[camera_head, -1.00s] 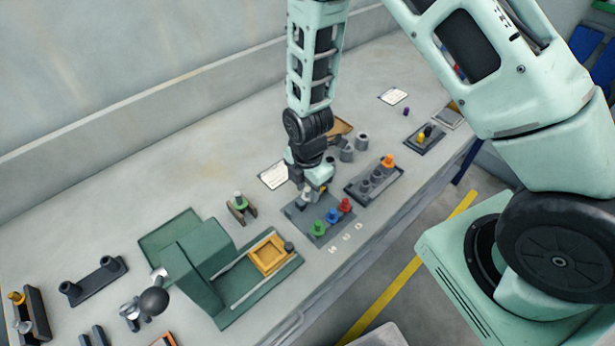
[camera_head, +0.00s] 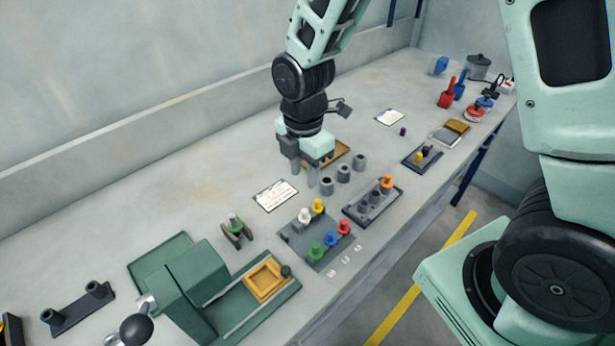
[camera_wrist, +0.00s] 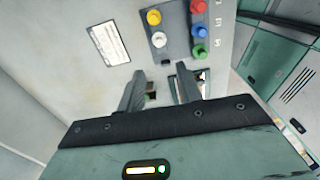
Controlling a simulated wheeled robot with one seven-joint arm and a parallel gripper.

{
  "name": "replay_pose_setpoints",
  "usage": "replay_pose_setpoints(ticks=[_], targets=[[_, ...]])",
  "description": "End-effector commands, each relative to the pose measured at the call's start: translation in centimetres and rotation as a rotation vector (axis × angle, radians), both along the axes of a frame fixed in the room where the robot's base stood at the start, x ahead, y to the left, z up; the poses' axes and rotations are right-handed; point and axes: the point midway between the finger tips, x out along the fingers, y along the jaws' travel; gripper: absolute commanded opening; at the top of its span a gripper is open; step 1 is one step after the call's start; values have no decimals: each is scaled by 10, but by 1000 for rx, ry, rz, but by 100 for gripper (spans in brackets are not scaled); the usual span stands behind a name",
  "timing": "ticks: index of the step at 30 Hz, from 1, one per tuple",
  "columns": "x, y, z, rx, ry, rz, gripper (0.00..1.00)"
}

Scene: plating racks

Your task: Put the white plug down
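Green (camera_head: 316,252), blue (camera_head: 330,238) and red (camera_head: 344,227) plugs stand along the tray's front. A dark rack (camera_head: 357,211) with an orange plug is to the right. Grey cylinders (camera_head: 343,173) stand near my gripper. A green fixture (camera_head: 190,280) is at left.

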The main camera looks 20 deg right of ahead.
Motion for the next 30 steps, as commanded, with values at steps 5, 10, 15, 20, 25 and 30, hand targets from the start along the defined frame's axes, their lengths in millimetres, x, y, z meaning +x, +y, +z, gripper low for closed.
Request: replay_pose_setpoints(ticks=[5, 10, 15, 20, 25, 30], targets=[[-29, 24, 28, 32, 4, -187, 35], [-91, 53, 68, 64, 27, -545, 35], [-150, 64, 93, 62, 43, -887, 35], [-186, 63, 102, 51, 42, -1101, 35], [-199, 62, 105, 46, 40, -1191, 35], [-199, 62, 105, 46, 41, -1196, 35]])
